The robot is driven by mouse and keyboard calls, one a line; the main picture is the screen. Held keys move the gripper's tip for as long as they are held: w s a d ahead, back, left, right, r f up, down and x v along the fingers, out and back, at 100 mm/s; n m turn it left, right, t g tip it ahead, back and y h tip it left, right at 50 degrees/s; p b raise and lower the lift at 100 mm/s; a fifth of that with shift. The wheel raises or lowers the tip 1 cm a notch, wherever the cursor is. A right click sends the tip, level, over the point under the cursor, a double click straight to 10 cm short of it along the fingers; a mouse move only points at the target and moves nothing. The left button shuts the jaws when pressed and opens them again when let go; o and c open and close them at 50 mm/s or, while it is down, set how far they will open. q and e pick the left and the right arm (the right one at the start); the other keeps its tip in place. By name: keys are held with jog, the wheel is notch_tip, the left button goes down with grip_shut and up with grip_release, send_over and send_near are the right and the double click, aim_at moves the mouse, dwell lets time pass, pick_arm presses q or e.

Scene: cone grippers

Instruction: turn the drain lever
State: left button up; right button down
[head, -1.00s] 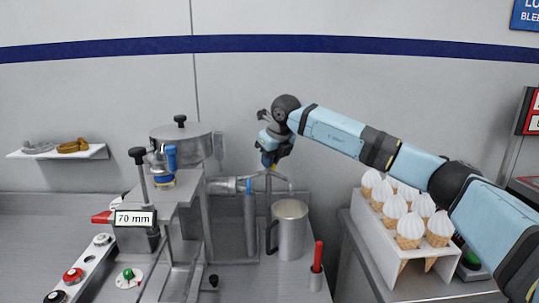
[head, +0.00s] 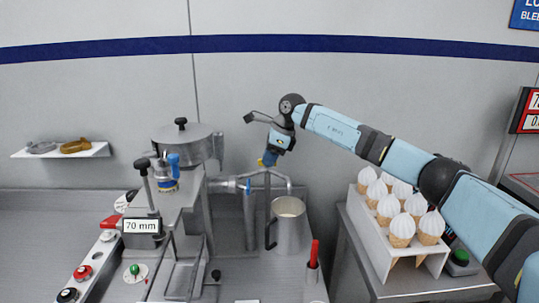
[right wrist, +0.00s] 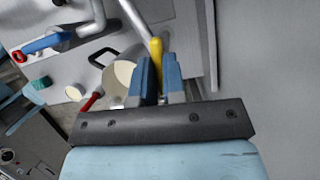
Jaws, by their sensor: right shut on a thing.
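The drain lever shows as a yellow handle (right wrist: 155,48) in the right wrist view, between my blue fingertips. My right gripper (right wrist: 156,68) is shut on it. In the head view my right gripper (head: 270,157) is at the pipe above the jug, and only a small yellow bit of the lever shows there. A steel jug (head: 291,236) stands upright below the pipe outlet (head: 283,180). Its mouth shows a pale cream surface, also in the right wrist view (right wrist: 124,72). My left gripper is not in view.
The metal machine (head: 185,142) with a round lid stands left of the pipe. A red-handled tool in a holder (head: 313,268) is right of the jug. A white rack (head: 408,266) of cones stands farther right under my arm. The wall is close behind the gripper.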

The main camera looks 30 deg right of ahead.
jog(key=shift+n, duration=0.5)
jog(key=c, duration=1.2)
grip_release()
jog(key=shift+d+r, duration=0.15)
jog(key=shift+r, duration=0.2)
jog(key=v, duration=1.3)
jog(key=shift+w+d, duration=0.1)
jog(key=shift+d, duration=0.05)
